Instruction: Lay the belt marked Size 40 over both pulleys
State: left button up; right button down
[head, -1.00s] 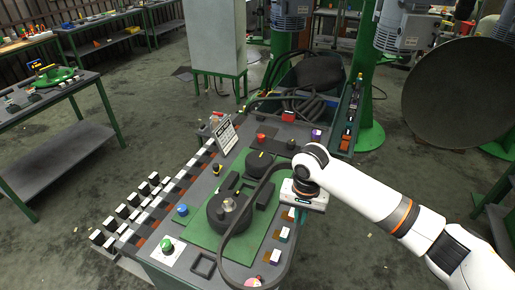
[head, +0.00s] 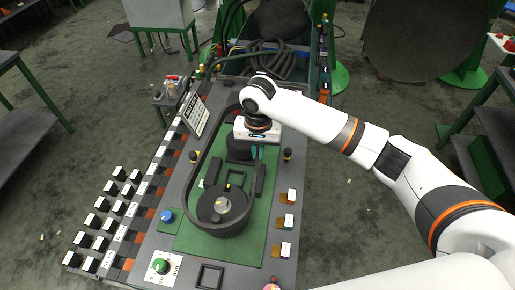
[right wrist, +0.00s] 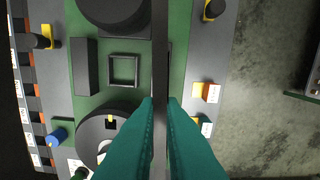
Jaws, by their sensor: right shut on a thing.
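The dark belt (head: 208,143) forms a long loop above the green plate (head: 190,238), passing left of the pulleys. The near pulley (head: 222,205) is a black disc with a pale hub, and the far pulley (head: 238,150) is partly hidden by my right gripper (head: 257,152). In the right wrist view, the teal fingers (right wrist: 160,108) are shut on the belt (right wrist: 160,50), seen edge-on. There the far pulley (right wrist: 112,8) and near pulley (right wrist: 103,132) lie left of the held strand. I cannot tell whether the belt touches either pulley. No size marking is readable. My left gripper is not in view.
A blue button (head: 167,216) and a green button (head: 161,265) are on the panel's left side. A white label card (head: 196,116) stands at the left edge. Several black-and-white blocks (head: 103,220) lie further left. A square frame (right wrist: 124,70) sits between the pulleys.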

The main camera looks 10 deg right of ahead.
jog(key=shift+w+a+f, duration=0.1)
jog(key=shift+w+f, duration=0.15)
jog(key=shift+f, duration=0.25)
jog(key=shift+w+f, duration=0.2)
jog(key=shift+f, duration=0.55)
jog(key=shift+s+f, duration=0.15)
jog(key=shift+f, duration=1.55)
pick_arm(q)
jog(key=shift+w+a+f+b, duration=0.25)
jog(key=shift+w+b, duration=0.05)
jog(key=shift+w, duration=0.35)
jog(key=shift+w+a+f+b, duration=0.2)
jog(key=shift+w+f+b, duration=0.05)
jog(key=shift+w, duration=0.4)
pick_arm(e)
jog(key=shift+f, duration=2.4)
jog(key=c, duration=1.5)
grip_release()
